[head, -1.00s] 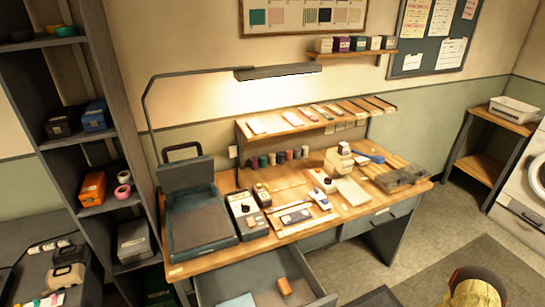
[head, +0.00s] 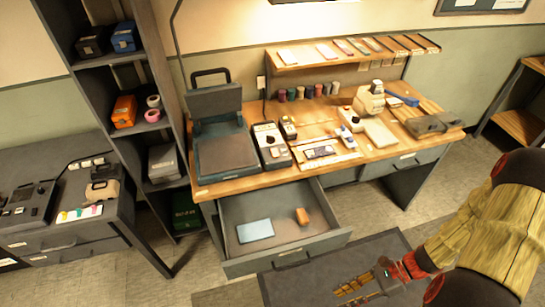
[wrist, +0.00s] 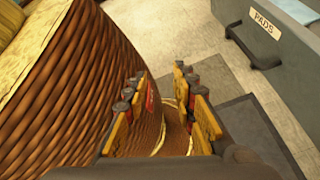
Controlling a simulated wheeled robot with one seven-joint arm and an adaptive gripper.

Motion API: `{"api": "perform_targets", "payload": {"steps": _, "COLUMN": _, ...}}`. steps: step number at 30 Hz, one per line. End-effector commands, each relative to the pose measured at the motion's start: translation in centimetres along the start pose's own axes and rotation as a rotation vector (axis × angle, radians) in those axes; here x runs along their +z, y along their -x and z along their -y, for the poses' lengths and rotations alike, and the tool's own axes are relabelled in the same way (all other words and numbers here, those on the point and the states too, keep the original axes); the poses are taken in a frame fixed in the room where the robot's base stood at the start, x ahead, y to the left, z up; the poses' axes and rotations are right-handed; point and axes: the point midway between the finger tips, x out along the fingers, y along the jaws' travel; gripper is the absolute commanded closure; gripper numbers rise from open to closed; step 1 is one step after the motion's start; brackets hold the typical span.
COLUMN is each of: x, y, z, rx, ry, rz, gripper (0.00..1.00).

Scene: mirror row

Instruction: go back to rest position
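My gripper (head: 357,289) is at the lower right of the head view, over the dark floor mat and in front of the desk. Its yellow fingers are spread apart with nothing between them. In the wrist view my gripper (wrist: 169,112) shows the same gap, with part of my own body behind it. My arm is folded at the right edge of the head view. The desk drawer (head: 333,239) is pulled open. It holds a light blue flat item (head: 255,230) and an orange-brown block (head: 302,216).
The desk (head: 213,190) carries an open dark case (head: 222,150), a grey device (head: 271,147) and small tools. A dark shelf unit (head: 160,187) stands to its left. The drawer front, labelled PADS (wrist: 264,24), is close to my gripper. Floor to the right is clear.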

Motion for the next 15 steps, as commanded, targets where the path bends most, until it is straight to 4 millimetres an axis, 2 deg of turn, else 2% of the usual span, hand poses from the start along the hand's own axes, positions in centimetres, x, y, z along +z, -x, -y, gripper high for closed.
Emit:
{"api": "perform_targets", "payload": {"steps": 3, "x": 1.7, "y": 3.1, "z": -0.5, "rx": 0.046, "ry": 0.230, "rz": -0.162, "gripper": 0.73}}
{"api": "perform_targets", "payload": {"steps": 8, "x": 4.2, "y": 6.8, "z": -0.9, "rx": 0.119, "ry": 0.507, "rz": -0.362, "gripper": 0.73}}
{"api": "perform_targets", "payload": {"steps": 15, "x": 9.0, "y": 11.7, "z": -1.4, "rx": 0.224, "ry": 0.867, "rz": -0.648, "gripper": 0.73}}
